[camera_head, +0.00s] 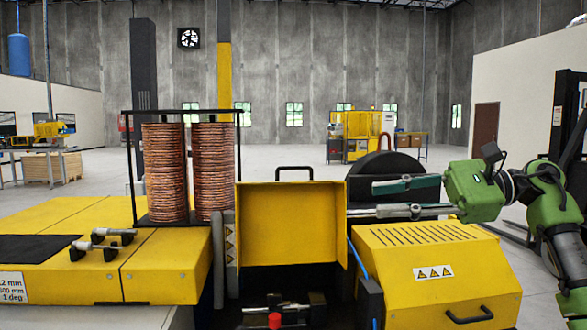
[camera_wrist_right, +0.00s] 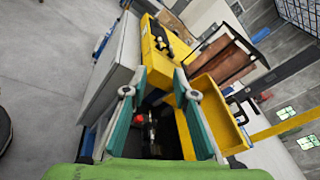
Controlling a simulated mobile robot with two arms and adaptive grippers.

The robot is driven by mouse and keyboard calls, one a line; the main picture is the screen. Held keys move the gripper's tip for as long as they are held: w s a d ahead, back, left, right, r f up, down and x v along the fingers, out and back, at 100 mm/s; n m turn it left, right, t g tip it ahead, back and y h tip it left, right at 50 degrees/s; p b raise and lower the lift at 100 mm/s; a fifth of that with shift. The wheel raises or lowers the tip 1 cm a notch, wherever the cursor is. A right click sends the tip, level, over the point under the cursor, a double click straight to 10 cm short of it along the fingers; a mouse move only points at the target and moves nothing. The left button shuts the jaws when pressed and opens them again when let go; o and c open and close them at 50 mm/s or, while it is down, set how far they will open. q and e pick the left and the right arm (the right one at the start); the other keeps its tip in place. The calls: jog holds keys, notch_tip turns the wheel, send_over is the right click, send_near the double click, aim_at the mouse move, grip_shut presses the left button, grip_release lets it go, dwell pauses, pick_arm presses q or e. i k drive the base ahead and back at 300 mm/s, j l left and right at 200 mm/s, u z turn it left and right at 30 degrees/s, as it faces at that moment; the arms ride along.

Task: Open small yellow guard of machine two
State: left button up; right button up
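The small yellow guard (camera_head: 292,222) stands raised in the middle of the head view, its hollow inner side facing me. A black handle (camera_head: 295,170) shows above its top edge. Below it is a dark opening with metal parts and a red knob (camera_head: 275,320). My right gripper (camera_head: 368,200) is to the right of the guard, its fingers spread and pointing left. The right wrist view shows the open fingers (camera_wrist_right: 160,94) with nothing held, and the yellow guard (camera_wrist_right: 203,131) beside the right finger. Whether they touch is unclear. My left gripper is in neither view.
A larger yellow cover (camera_head: 440,265) with a black handle stands right of the opening. Copper coils (camera_head: 165,172) stand in a black frame at the left. A yellow bench top (camera_head: 165,262) with clamps is at the lower left. A black wheel (camera_head: 385,165) stands behind my right gripper.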

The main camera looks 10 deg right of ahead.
aim_at(278, 222)
jog(key=i, duration=1.4)
